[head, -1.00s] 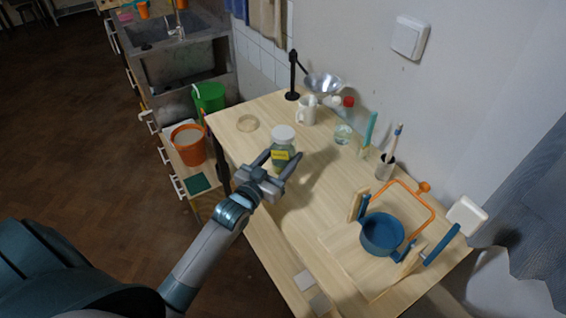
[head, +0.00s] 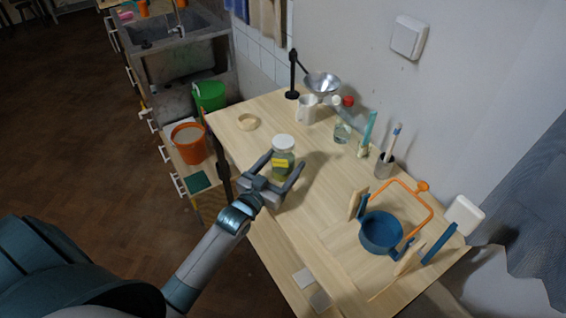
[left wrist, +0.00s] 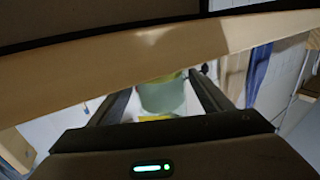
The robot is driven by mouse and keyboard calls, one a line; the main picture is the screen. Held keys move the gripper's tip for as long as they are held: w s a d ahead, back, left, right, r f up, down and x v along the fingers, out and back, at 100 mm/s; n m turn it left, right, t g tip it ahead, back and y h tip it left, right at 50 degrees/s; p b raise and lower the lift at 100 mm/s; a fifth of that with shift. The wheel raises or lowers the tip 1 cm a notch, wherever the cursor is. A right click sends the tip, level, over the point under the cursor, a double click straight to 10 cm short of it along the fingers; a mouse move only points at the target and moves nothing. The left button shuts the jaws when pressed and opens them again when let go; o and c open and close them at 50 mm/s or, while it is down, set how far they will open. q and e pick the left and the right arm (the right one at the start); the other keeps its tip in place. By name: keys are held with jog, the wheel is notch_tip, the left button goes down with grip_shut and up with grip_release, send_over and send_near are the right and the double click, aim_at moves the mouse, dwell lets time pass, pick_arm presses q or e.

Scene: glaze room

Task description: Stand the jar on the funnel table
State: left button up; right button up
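The jar (head: 283,162), pale green glass with a white lid and yellow label, appears to stand upright on the light wooden funnel table (head: 330,190), near its left edge. My left gripper (head: 286,160) has its fingers on either side of the jar, spread a little wider than it. The left wrist view also shows the greenish jar (left wrist: 162,98) between the fingers, with narrow gaps at its sides; a wooden band hides part of it. The jar's base is partly hidden by the gripper. My right gripper is not in view.
A metal funnel (head: 322,84), black stand (head: 292,75) and white mug (head: 307,108) stand at the table's far end. A brush cup (head: 384,166) and blue pot (head: 381,233) are on the right. An orange bucket (head: 188,145) stands left, beyond the table.

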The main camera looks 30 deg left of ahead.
pick_arm(q)
jog(key=shift+r, duration=0.15)
jog(key=shift+s, duration=0.6)
jog(key=s+b, duration=0.1)
jog(key=s, duration=0.2)
jog(key=s+b, duration=0.1)
jog(key=s, duration=0.5)
jog(key=shift+a+b, duration=0.3)
jog(key=shift+b, duration=0.1)
jog(key=shift+s+a, duration=0.1)
jog(key=shift+s, duration=0.8)
